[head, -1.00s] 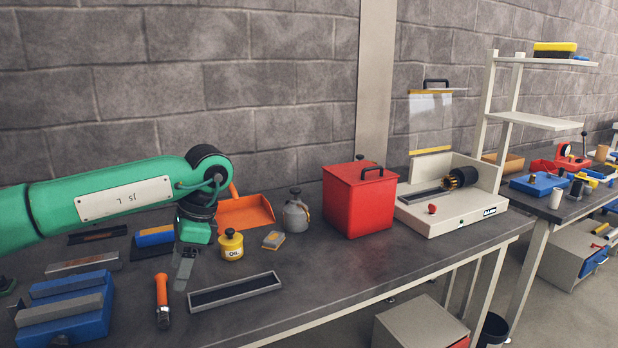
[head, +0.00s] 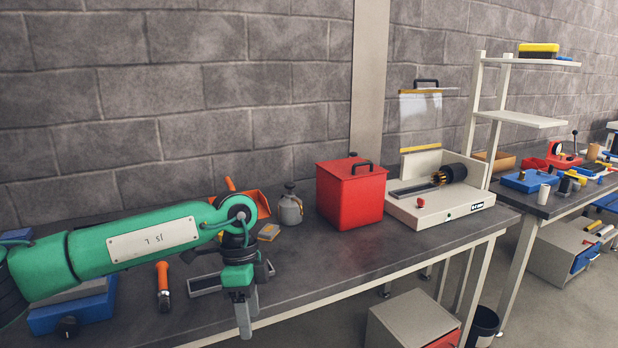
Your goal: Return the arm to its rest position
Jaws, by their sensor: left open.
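My left arm, green, comes in from the left across the front of the dark bench (head: 330,262). Its left gripper (head: 247,322) points down at the bench's front edge, with its fingers apart and nothing between them. The gripper hangs in front of a grey tray (head: 205,284) and hides part of it. My right gripper is not in view.
A flashlight with an orange handle (head: 163,287) lies left of the gripper, and a blue block (head: 60,318) sits under the arm. An orange bin (head: 262,203), grey can (head: 290,208) and red box (head: 350,197) stand behind.

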